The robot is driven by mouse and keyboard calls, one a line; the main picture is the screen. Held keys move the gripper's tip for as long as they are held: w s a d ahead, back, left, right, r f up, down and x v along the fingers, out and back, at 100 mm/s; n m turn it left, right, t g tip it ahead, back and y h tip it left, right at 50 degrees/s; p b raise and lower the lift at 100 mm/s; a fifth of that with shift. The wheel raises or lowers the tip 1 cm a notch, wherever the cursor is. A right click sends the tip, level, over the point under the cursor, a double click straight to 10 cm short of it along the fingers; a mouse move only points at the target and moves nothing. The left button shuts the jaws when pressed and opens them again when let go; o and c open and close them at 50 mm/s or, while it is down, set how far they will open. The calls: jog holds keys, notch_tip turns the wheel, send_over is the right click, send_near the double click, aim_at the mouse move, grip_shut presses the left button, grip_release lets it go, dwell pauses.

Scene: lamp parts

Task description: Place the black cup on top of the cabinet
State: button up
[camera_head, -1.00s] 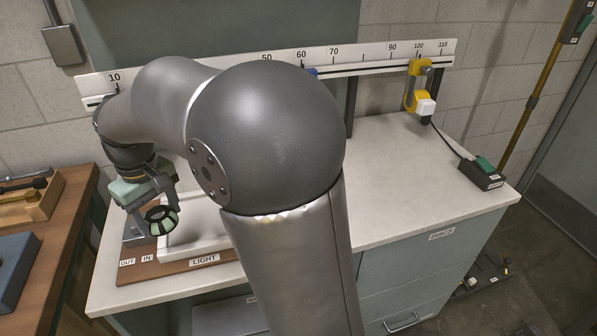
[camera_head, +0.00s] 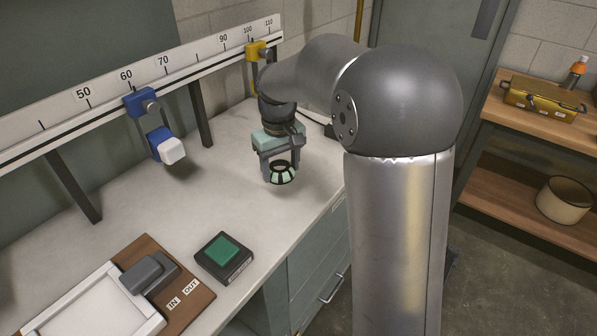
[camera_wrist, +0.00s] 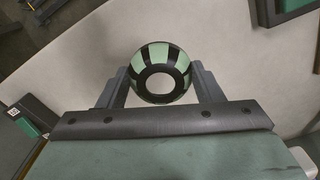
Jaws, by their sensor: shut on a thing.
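My gripper (camera_head: 279,172) is shut on the black cup (camera_head: 283,174), a small round piece with black and pale green segments. It holds the cup just above the pale top of the cabinet (camera_head: 225,195), towards its right end. Whether the cup touches the surface cannot be told. In the wrist view the cup (camera_wrist: 163,58) sits between the two fingers of my gripper (camera_wrist: 162,82), its round end with a pale centre facing the camera. The cabinet's teal drawer front (camera_head: 312,275) shows below the top.
A ruled rail (camera_head: 130,88) runs along the back, with a blue clamp lamp (camera_head: 160,135) and a yellow clamp (camera_head: 258,52). A green-button box (camera_head: 224,257) and a brown board with a white tray (camera_head: 100,310) stand at front left. The top between is clear.

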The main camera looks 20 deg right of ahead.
jog(key=w+d+f, duration=0.2)
jog(key=w+d, duration=0.1)
jog(key=w, duration=0.1)
jog(key=p, duration=0.1)
send_over(292, 184)
notch_tip(292, 184, down, 5)
jog(key=shift+s, duration=0.1)
jog(key=shift+d+f, duration=0.1)
jog(key=shift+f, duration=1.6)
jog(key=shift+f, duration=0.1)
jog(key=o, duration=1)
